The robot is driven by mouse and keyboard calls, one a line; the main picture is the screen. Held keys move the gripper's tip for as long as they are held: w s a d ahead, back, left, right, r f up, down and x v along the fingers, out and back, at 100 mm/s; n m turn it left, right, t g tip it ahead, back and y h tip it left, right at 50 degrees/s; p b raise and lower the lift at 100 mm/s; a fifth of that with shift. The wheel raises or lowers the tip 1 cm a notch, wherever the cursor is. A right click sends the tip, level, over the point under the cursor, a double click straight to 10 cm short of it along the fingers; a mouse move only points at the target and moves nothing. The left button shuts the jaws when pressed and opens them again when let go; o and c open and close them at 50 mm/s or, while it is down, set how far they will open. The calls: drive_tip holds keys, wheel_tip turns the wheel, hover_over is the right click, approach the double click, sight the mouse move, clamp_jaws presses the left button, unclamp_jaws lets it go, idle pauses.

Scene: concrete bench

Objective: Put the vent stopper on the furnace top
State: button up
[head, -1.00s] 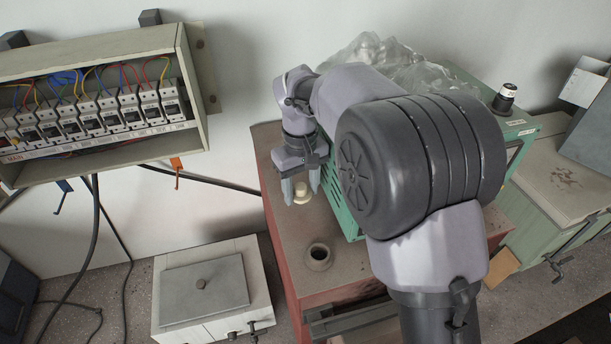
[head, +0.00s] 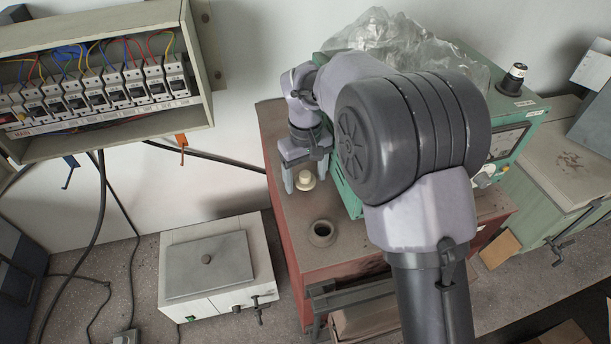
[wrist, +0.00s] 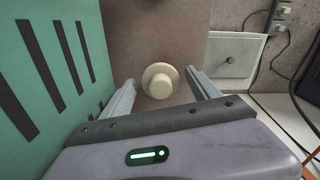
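The cream vent stopper (head: 306,181), a round knob with a wider flange, sits on the brown furnace top (head: 358,236). In the wrist view the stopper (wrist: 159,80) shows between and just beyond the finger ends. My gripper (head: 305,182) is open, its two pale fingers pointing down over the stopper, one on each side. Gaps show between the fingers and the stopper in the wrist view (wrist: 160,85). A round vent opening with a raised collar (head: 321,233) lies nearer the front of the top, uncovered. My arm hides part of the top.
A green instrument box (head: 345,190) stands on the furnace close right of my gripper, with crumpled clear plastic (head: 400,42) on it. A black-and-white knob (head: 513,78) is at its right. A white hotplate box (head: 212,265) stands left, below the breaker box (head: 100,140).

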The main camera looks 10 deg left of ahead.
sight(306, 174)
wheel_tip(306, 174, up, 12)
drive_tip(key=shift+r, duration=0.25)
idle(0.4)
